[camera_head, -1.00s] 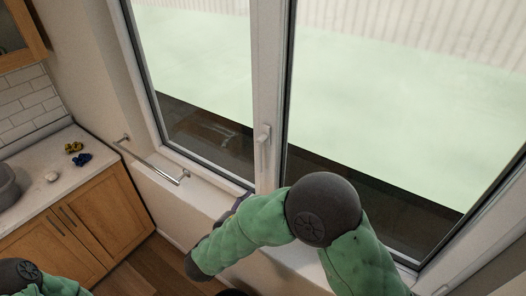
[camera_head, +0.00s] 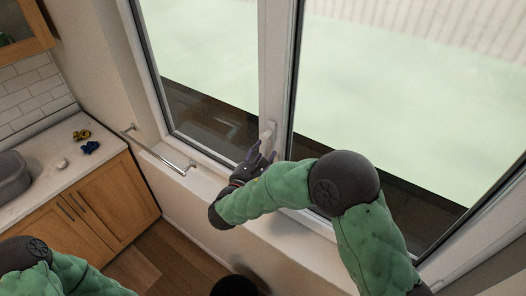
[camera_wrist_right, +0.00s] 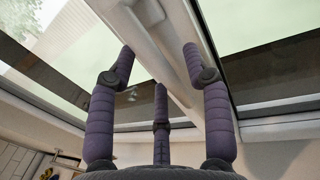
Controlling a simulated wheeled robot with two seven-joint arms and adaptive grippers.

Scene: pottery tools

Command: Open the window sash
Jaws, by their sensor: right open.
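The window sash (camera_head: 273,60) has a pale frame and looks shut. Its pale handle (camera_head: 267,137) hangs downward on the middle upright between two large panes. My right gripper (camera_head: 262,155) is at the handle's lower part, coming from below. In the right wrist view, my right gripper (camera_wrist_right: 159,55) has its fingers spread wide, with the pale handle (camera_wrist_right: 160,50) running between the fingertips. I cannot tell whether any finger touches it. My left arm shows at the lower left, but its gripper is out of view.
A metal rail (camera_head: 160,152) sticks out along the wall left of the window. A counter (camera_head: 40,185) with a grey sink (camera_head: 12,178) and small blue and yellow items stands at the left. The sill (camera_head: 300,240) runs below the window.

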